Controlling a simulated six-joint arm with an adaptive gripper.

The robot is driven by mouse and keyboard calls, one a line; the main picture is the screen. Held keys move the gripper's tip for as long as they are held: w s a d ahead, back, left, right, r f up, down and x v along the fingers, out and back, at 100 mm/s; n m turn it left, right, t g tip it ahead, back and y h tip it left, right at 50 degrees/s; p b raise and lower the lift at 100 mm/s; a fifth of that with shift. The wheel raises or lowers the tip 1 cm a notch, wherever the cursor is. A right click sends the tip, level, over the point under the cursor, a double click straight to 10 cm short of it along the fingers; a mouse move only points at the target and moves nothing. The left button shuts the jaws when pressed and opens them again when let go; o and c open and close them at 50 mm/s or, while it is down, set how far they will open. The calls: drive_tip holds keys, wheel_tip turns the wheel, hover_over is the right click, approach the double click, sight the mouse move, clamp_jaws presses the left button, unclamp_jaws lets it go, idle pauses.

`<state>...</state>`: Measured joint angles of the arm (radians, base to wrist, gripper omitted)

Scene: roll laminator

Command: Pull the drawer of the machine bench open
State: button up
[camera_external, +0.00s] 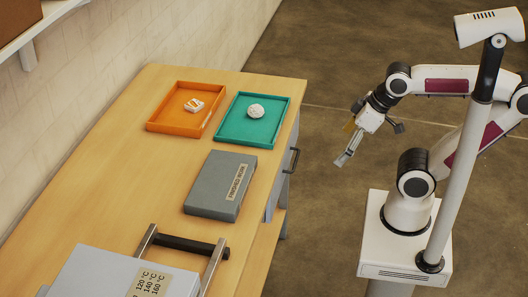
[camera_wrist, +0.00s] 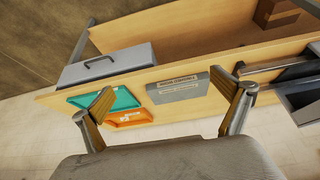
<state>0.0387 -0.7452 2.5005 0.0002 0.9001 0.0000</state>
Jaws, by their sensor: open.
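The wooden machine bench (camera_external: 120,185) runs along the wall at the left of the external view. Its grey drawer (camera_external: 273,196) sits under the front edge of the top and looks shut. The dark drawer handle (camera_external: 291,160) faces my arm. In the wrist view the grey drawer front (camera_wrist: 125,62) and its dark bar handle (camera_wrist: 98,62) show at the upper left. My gripper (camera_external: 343,160) is open and empty, in the air to the right of the handle and apart from it. Its two fingers (camera_wrist: 168,100) are spread wide in the wrist view.
On the bench top lie an orange tray (camera_external: 152,122) with a small white and orange item, a teal tray (camera_external: 232,131) with a white crumpled ball, and a grey labelled box (camera_external: 212,180). A grey machine (camera_external: 110,272) stands nearest the camera. Open floor lies before the drawer.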

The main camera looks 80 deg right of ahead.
drive_tip(key=shift+a+r, duration=0.1)
drive_tip(key=shift+a, duration=0.35)
